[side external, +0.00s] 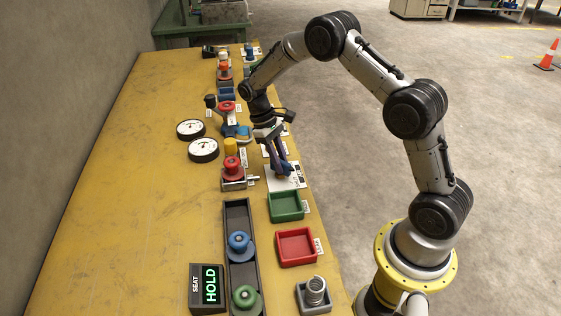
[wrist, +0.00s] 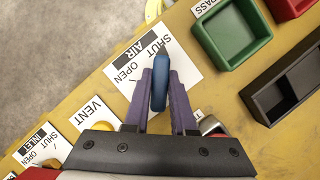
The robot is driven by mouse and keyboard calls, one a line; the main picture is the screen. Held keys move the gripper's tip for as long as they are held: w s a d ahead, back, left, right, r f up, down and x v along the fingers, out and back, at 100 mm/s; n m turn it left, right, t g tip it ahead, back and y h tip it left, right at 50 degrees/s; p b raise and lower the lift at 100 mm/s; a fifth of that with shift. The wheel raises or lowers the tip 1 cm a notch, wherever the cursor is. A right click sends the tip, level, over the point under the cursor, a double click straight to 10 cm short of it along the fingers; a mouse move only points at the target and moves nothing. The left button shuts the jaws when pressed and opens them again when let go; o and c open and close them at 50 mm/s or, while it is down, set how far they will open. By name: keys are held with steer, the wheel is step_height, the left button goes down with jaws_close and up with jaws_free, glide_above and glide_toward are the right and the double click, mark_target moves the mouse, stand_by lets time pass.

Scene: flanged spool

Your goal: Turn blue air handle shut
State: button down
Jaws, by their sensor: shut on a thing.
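The blue air handle (wrist: 160,82) stands over a white plate (wrist: 190,78) marked AIR, SHUT and OPEN. Its tip lies close to the word SHUT, with OPEN off to the left. My gripper (wrist: 162,88) has its two purple fingers on either side of the handle, shut on it. In the side view my gripper (side external: 282,162) reaches down to the same white plate (side external: 288,183) at the bench's right edge. The handle's pivot and lower end are hidden behind my gripper.
A green tray (side external: 286,219) and a red tray (side external: 279,248) sit nearby. A dark rack (side external: 238,213) holds a blue spool (side external: 239,241) and a green spool (side external: 246,297). A red-topped fitting (side external: 232,164) and gauges (side external: 203,150) stand left of my gripper. A sign (side external: 208,287) reads SEAT HOLD.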

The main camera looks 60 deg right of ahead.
steer(key=shift+r, duration=0.1)
stand_by(0.3)
steer(key=c, duration=0.7)
jaws_free()
steer(key=shift+c, duration=0.2)
steer(key=v, duration=1.3)
steer(key=shift+r, duration=0.35)
steer(key=shift+w, duration=0.1)
